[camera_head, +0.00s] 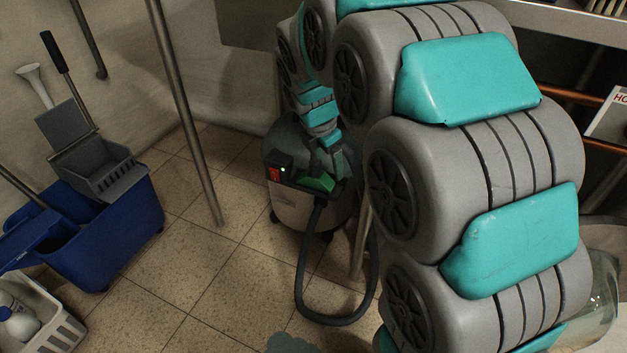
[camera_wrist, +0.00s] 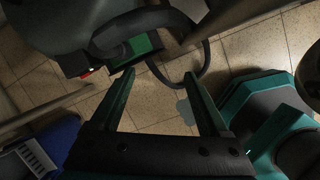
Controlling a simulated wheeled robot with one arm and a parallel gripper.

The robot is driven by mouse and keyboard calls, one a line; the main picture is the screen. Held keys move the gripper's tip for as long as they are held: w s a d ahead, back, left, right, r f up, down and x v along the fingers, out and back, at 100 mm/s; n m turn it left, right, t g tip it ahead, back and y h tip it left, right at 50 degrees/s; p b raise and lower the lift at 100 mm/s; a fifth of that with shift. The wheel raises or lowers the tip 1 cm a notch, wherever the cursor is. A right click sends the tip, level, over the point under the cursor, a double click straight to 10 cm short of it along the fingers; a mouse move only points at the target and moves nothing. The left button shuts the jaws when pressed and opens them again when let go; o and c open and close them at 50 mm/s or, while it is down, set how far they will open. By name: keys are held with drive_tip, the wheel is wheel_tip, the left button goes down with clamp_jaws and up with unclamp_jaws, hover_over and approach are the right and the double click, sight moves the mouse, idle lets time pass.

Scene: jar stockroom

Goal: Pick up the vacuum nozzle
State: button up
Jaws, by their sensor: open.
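The vacuum (camera_head: 300,208) is a grey, dark-topped canister on the tiled floor, with a red switch and a lit green light. Its black hose (camera_head: 303,285) runs from the front and loops on the floor. I cannot clearly pick out the nozzle in either view. My gripper (camera_wrist: 160,75) is open and empty in the wrist view. Its two fingers point toward the vacuum's green panel (camera_wrist: 142,48) and the hose loop (camera_wrist: 206,65). In the head view my arm curves over and down above the vacuum, hiding part of its top.
A blue mop bucket (camera_head: 120,225) with a grey wringer (camera_head: 105,178) stands at left. A white basket (camera_head: 62,325) with bottles is below it. A metal pole (camera_head: 185,110) stands between bucket and vacuum. A bluish patch (camera_head: 290,343) lies on the floor. Tiles between bucket and hose are clear.

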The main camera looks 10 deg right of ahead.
sight(318, 165)
drive_tip(key=w+f+n, duration=0.1)
drive_tip(key=w+n, duration=0.1)
drive_tip(key=w+a+f+n+b, duration=0.1)
drive_tip(key=w+n, duration=0.1)
drive_tip(key=w, duration=0.1)
drive_tip(key=w+f+n+t, duration=0.1)
drive_tip(key=w, duration=0.1)
drive_tip(key=shift+w+a+f+n, duration=0.15)
drive_tip(key=shift+w+a+n, duration=0.25)
drive_tip(key=shift+w+f, duration=0.2)
drive_tip(key=shift+f, duration=0.05)
drive_tip(key=b+x, duration=0.2)
drive_tip(key=x, duration=0.5)
drive_tip(key=shift+d+f, duration=0.1)
drive_tip(key=shift+d, duration=0.1)
clamp_jaws()
